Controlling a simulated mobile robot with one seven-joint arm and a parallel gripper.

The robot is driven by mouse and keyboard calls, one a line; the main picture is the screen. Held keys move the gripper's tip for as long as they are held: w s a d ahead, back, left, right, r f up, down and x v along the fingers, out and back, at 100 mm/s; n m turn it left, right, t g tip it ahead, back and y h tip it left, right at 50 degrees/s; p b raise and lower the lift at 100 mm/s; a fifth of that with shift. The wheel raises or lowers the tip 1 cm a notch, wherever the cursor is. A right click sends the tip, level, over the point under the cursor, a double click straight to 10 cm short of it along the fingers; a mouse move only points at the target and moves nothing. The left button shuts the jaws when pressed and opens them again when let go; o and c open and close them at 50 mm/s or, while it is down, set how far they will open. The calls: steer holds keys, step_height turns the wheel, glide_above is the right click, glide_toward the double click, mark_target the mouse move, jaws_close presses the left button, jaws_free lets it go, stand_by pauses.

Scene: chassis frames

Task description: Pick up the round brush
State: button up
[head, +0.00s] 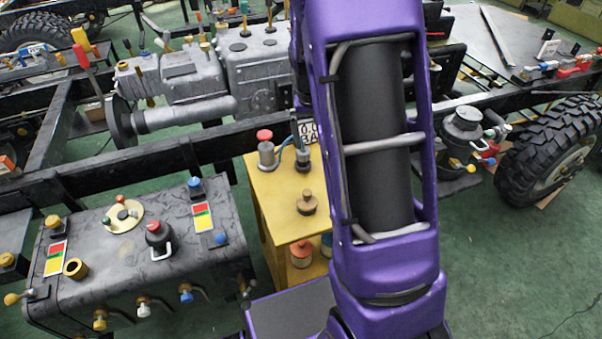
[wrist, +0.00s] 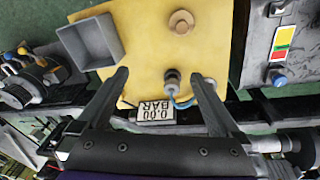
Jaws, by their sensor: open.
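A round wooden piece with a knob on top, which looks like the round brush (head: 307,203), stands on the yellow table (head: 268,195). It also shows at the top of the wrist view (wrist: 181,23), seen from above; no bristles can be made out. My gripper (wrist: 160,76) is open and empty in the wrist view, above the table's far part. The brush lies beyond the fingertips, apart from them and nearer the right finger.
A grey fitting with a blue hose (wrist: 172,80) stands between the fingertips as seen, beside a "0.00 BAR" display (wrist: 155,113). A red-topped pot (head: 266,150) is near the right finger. A grey open box (wrist: 91,41) sits left. A control cabinet (head: 130,270) adjoins the table.

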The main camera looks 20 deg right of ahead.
steer(key=y, duration=0.2)
glide_above(307, 200)
steer(key=w, duration=0.2)
step_height(307, 200, down, 4)
steer(key=shift+g, duration=0.4)
steer(key=f+b, duration=0.1)
steer(key=f, duration=1)
steer(key=shift+s+f, duration=0.1)
steer(key=shift+s, duration=0.1)
steer(key=shift+s+d+f, duration=0.1)
steer(key=shift+d+f, duration=0.05)
steer(key=shift+f, duration=1.35)
steer(key=shift+s+d+f, duration=0.1)
steer(key=shift+f, duration=1.4)
